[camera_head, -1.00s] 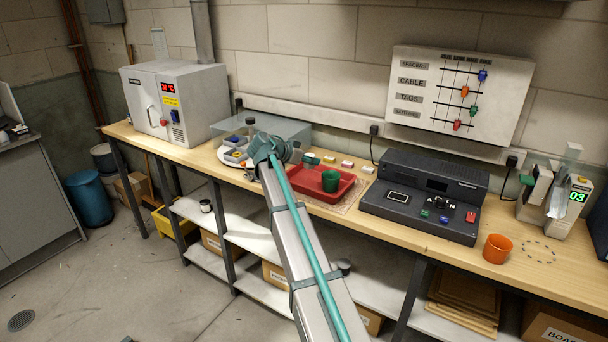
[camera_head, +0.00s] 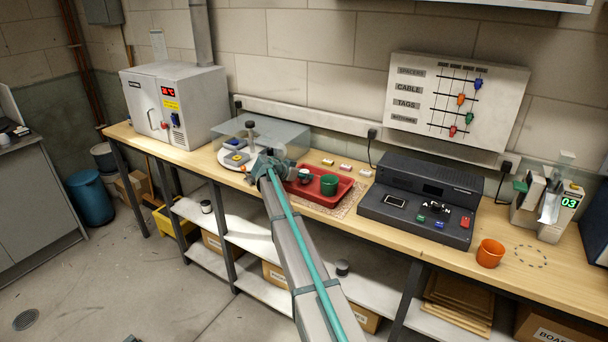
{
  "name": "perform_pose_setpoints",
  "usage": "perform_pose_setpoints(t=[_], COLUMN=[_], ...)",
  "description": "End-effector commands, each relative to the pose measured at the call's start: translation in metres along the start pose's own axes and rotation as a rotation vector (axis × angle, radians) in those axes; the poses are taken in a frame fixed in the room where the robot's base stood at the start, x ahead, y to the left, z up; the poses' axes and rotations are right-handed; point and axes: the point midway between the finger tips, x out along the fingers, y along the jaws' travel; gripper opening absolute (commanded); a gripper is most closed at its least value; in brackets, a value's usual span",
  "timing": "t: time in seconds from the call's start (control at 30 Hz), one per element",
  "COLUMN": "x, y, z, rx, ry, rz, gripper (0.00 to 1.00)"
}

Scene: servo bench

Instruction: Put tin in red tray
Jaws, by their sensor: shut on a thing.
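The red tray (camera_head: 335,199) lies on the bench at the middle, with a green cup (camera_head: 329,185) in it. My gripper (camera_head: 297,173) is at the tray's left end, partly hidden behind my own wrist. It is shut on a small dark green and pale thing, which looks like the tin (camera_head: 305,175). The tin shows at the tray's left part, left of the green cup. I cannot tell whether it touches the tray floor or hangs just above it.
Several small blocks (camera_head: 345,166) lie behind the tray. A round white plate (camera_head: 233,160) and a clear cover (camera_head: 278,134) stand left. A dark console (camera_head: 420,205) and an orange cup (camera_head: 490,253) stand right. The tray's right end looks free.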

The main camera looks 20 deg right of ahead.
Motion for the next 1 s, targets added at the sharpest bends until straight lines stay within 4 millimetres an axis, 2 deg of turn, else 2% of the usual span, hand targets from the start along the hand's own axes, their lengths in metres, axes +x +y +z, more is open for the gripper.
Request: perform_pose_setpoints(t=[0.13, 0.53, 0.57, 0.7, 1.0], x=[0.0038, 0.0062, 0.0057, 0.0054, 0.0052], y=[0.0001, 0.0, 0.0001, 0.0001, 0.0001], z=[0.0072, 0.0118, 0.0109, 0.0104, 0.0099], rx=[-0.001, 0.0, 0.0, 0.0, 0.0], ry=[0.001, 0.001, 0.0, 0.0, 0.0], rz=[0.0, 0.0, 0.0, 0.0, 0.0], gripper=[0.07, 0.07, 0.45, 0.67, 0.67])
